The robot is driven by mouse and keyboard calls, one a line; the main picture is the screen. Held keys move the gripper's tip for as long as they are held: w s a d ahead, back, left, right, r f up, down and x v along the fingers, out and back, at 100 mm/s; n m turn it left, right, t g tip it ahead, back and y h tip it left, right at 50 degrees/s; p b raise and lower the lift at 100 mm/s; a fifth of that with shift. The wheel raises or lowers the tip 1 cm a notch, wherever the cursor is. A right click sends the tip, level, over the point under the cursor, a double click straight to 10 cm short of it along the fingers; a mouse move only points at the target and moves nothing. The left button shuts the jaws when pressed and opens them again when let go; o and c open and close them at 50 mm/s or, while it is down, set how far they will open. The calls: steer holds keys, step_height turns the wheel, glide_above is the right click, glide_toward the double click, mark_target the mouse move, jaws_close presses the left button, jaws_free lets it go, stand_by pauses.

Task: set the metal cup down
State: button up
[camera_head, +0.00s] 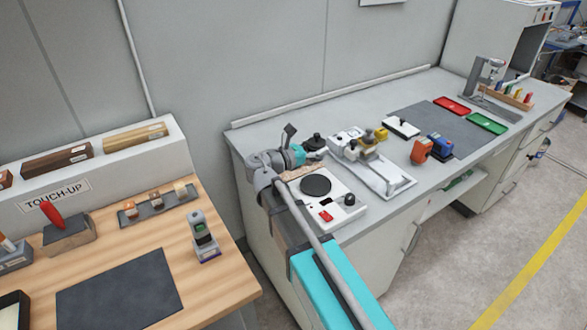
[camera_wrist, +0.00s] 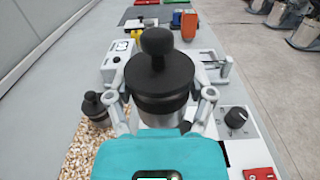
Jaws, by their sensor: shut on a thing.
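The metal cup (camera_wrist: 160,108) has a black lid with a round black knob, and its silver side shows below the lid in the wrist view. My gripper (camera_wrist: 162,98) is shut on it, with one finger on each side. In the head view, my gripper (camera_head: 308,154) is at the left end of the grey bench, by the back edge of the white hotplate unit. The cup's dark lid (camera_head: 315,142) shows just beyond it. The cup's base is hidden, so I cannot tell whether it touches a surface.
The white unit has a round black plate (camera_head: 316,186), a black knob (camera_head: 350,199) and a red switch (camera_head: 326,216). A smaller black-topped piece (camera_wrist: 94,107) stands left of the cup by a speckled strip (camera_wrist: 84,148). A white tray (camera_head: 390,182) lies to the right.

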steer(key=w+a+f+b, duration=0.2)
steer(key=a+f+b, duration=0.1)
steer(key=w+a+f+b, duration=0.3)
steer(key=a, duration=0.1)
steer(key=w+a+f+b, duration=0.3)
steer(key=shift+w+a, duration=0.1)
steer(key=shift+a, duration=0.1)
stand_by(0.4)
stand_by(0.3)
steer(key=shift+w+a+f+b, duration=0.25)
steer(key=shift+a+f+b, duration=0.05)
steer(key=shift+f+b, duration=1.7)
